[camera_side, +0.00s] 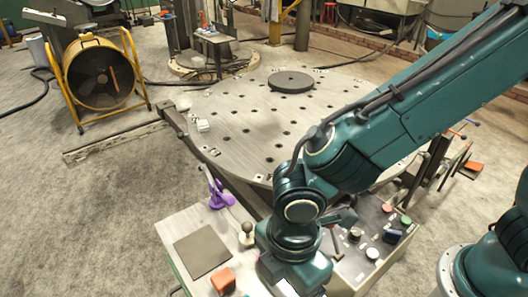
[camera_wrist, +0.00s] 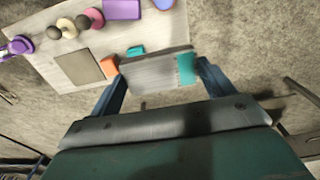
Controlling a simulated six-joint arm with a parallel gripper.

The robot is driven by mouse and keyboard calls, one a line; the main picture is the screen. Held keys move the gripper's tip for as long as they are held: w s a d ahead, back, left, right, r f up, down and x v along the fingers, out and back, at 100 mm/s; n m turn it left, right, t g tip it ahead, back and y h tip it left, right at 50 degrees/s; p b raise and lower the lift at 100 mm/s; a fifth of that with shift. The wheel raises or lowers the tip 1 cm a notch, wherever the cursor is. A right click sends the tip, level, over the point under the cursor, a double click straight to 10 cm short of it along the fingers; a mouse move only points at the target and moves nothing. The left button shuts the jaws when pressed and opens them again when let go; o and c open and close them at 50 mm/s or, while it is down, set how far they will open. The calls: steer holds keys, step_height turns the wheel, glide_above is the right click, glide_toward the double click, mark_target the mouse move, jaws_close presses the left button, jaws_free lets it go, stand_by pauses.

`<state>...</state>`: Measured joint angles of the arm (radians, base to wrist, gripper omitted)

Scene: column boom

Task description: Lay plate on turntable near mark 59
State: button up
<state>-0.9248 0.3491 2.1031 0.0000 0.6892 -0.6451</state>
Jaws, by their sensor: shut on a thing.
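My gripper (camera_wrist: 161,72) is shut on a grey metal plate (camera_wrist: 150,77), which spans between its two fingers in the wrist view. A teal patch (camera_wrist: 187,68) shows at the plate's right end. The gripper is over or beside the pale bench (camera_side: 182,222); the height gap is unclear. In the side view the wrist and the bottom picture edge hide the fingers and the held plate. The turntable (camera_side: 235,120) is a large round grey disc with many holes, behind the bench. Its marks are too small to read, so I cannot pick out 59.
A dark round disc (camera_side: 291,81) lies on the turntable's far part, and a small white block (camera_side: 203,125) near its left edge. The bench bears a dark square pad (camera_side: 202,251), an orange block (camera_side: 223,280) and a purple clamp (camera_side: 218,195). The turntable's middle is clear.

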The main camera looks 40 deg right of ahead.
steer(key=shift+r, duration=0.1)
stand_by(0.6)
steer(key=w+d+f+m, duration=0.4)
steer(key=w+d+m, duration=0.5)
steer(key=w+d, duration=0.4)
steer(key=w+d+f+m, duration=0.1)
steer(key=d+m, duration=0.3)
steer(key=d, duration=0.4)
steer(key=w+d+f+m, duration=0.2)
steer(key=w+d+m, duration=0.2)
steer(key=d, duration=0.5)
steer(key=shift+m, duration=0.5)
steer(key=shift+w+f, duration=0.1)
steer(key=shift+w, duration=0.05)
